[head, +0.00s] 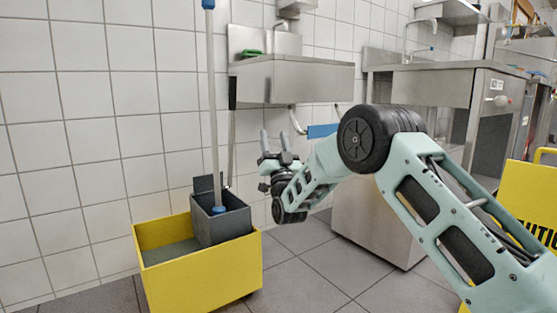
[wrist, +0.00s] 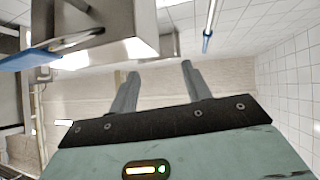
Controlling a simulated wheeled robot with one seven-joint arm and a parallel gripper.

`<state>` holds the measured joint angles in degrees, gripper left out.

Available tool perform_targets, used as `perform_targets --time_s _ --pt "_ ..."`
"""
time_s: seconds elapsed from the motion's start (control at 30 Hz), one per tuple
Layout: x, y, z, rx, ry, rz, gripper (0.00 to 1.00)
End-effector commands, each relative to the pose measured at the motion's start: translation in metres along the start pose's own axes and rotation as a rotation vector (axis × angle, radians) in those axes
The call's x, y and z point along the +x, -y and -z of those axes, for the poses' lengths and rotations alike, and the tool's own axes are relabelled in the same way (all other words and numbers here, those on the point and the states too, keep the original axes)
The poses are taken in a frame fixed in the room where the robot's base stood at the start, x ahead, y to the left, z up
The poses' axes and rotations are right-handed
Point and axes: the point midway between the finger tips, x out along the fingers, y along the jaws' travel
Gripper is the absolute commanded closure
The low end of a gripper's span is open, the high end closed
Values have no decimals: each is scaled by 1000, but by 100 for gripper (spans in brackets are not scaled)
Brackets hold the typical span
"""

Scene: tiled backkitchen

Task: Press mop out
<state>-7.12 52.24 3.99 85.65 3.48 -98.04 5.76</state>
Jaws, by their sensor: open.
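The mop (head: 213,110) stands nearly upright, its long pale pole blue at the top and at the foot. Its foot is down in the grey wringer (head: 226,224), so the mop head is hidden. The wringer sits at the right end of the yellow bucket (head: 205,278). A thin lever with a black grip (head: 232,93) rises beside the wringer. My gripper (head: 281,133) is open and empty, fingers pointing up, right of the lever and apart from it. In the wrist view, a blue-tipped pole (wrist: 207,40), apparently the mop, is beyond my open fingers (wrist: 160,72).
A steel wall sink (head: 295,80) hangs above and behind my gripper, with a blue piece (head: 322,130) beneath it. A steel counter (head: 420,85) stands to the right. A yellow caution sign (head: 530,205) is at the right edge. Tiled floor (head: 300,270) is clear right of the bucket.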

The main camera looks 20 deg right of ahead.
Motion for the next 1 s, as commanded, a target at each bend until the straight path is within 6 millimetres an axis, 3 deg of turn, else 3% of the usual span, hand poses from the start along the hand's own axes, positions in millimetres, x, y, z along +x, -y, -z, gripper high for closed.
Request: perform_targets --time_s 0.5,1.0 --pt "-88 0 -2 1 2 1 52" --pt "-137 2 -6 1 6 7 52"
